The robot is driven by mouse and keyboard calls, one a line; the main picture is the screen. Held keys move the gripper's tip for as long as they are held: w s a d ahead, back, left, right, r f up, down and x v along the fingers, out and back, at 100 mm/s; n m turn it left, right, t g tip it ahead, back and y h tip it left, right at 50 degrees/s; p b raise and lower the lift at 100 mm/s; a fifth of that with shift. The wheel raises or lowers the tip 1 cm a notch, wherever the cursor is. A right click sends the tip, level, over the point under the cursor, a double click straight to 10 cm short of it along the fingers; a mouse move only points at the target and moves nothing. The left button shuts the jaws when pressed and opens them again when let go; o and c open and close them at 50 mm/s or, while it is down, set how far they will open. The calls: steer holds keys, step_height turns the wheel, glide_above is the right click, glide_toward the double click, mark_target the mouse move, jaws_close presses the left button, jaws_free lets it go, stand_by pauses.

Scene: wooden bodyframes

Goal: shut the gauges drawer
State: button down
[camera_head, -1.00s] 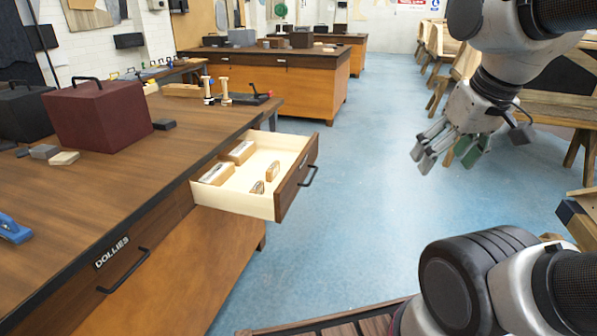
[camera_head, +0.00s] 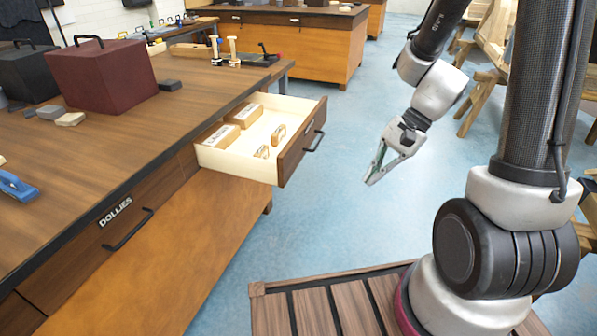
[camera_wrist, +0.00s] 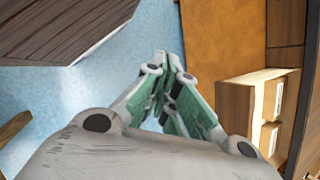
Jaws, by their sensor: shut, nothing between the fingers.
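An open drawer (camera_head: 232,161) sticks out of the near workbench on its right side. It has pale inner walls, a dark brown front (camera_head: 303,145) and a black bar handle (camera_head: 315,142). Several small wooden blocks, some with pale labelled tops (camera_head: 243,115), lie inside. I cannot read a name on the drawer's front from here. My gripper (camera_head: 371,181) is shut and empty, in the air to the right of the drawer front, apart from it, pointing down and left. In the wrist view my green-padded fingertips (camera_wrist: 176,62) meet; part of the drawer (camera_wrist: 252,95) shows at the right.
The workbench (camera_head: 95,150) carries a maroon box (camera_head: 103,78), a dark box and small blocks. A shut drawer labelled DOLLIES (camera_head: 110,238) is nearer. Blue floor (camera_head: 345,225) lies clear between the bench and my arm. Another bench (camera_head: 290,45) stands behind.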

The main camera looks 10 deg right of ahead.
steer(key=w+a+f+m+t+y, duration=0.25)
steer(key=w+a+f+m, duration=0.25)
steer(key=w+f+m, duration=0.3)
steer(key=m+t+h, duration=0.1)
steer(key=m+t, duration=0.2)
steer(key=m, duration=0.3)
glide_toward(287, 178)
step_height(287, 178, down, 3)
steer(key=shift+w+a+f, duration=0.1)
steer(key=shift+w+a, duration=0.3)
steer(key=shift+a, duration=0.3)
steer(key=shift+w+a, duration=0.35)
steer(key=shift+a, duration=0.35)
steer(key=shift+a, duration=0.1)
